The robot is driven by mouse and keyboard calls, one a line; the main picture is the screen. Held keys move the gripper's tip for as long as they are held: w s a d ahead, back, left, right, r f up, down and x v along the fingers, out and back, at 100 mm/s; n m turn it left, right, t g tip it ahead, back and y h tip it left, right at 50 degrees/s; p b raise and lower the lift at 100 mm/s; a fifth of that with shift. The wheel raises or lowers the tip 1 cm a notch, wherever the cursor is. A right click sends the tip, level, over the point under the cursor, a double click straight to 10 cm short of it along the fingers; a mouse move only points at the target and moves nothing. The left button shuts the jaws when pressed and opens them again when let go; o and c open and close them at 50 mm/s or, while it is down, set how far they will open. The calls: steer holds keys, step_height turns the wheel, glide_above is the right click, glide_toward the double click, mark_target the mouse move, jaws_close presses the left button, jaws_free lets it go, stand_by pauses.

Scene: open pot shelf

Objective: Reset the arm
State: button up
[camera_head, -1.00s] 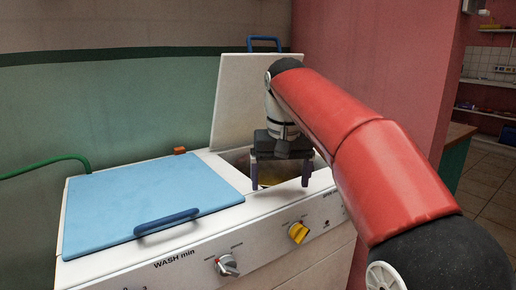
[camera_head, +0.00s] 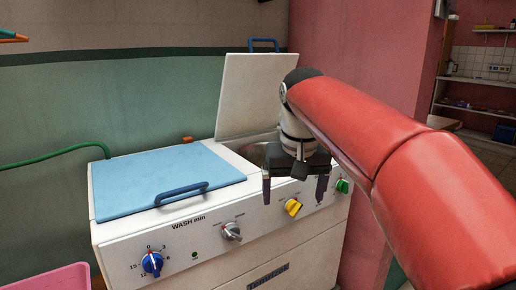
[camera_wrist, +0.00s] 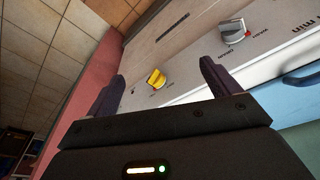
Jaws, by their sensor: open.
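My gripper (camera_head: 294,190) hangs from my red arm in front of the white washing machine (camera_head: 225,262), at the right part of its control panel. Its two dark fingers point down, spread apart, with nothing between them. In the wrist view my gripper (camera_wrist: 163,85) is also open and empty, with the yellow knob (camera_wrist: 156,79) seen beyond and between the fingers. My arm hides part of the machine's right side and the pink wall.
A blue lid (camera_head: 165,180) with a dark blue handle covers the machine's left tub. A white lid (camera_head: 258,95) stands raised behind the open right tub (camera_head: 256,152). A pink basin (camera_head: 55,278) is at lower left. Shelves (camera_head: 480,85) stand at far right.

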steer(key=s+d+f+t, duration=0.1)
steer(key=s+d+f, duration=0.1)
steer(key=s+f, duration=0.3)
steer(key=s+d+f+t, duration=0.1)
steer(key=s+d+f, duration=0.2)
steer(key=s+f, duration=0.3)
steer(key=s+d+f+m+t, duration=0.1)
steer(key=s+d+f, duration=0.2)
steer(key=s+f, duration=0.2)
steer(key=s, duration=0.3)
steer(key=shift+s+f, duration=0.25)
steer(key=shift+s, duration=0.15)
steer(key=shift+d, duration=0.1)
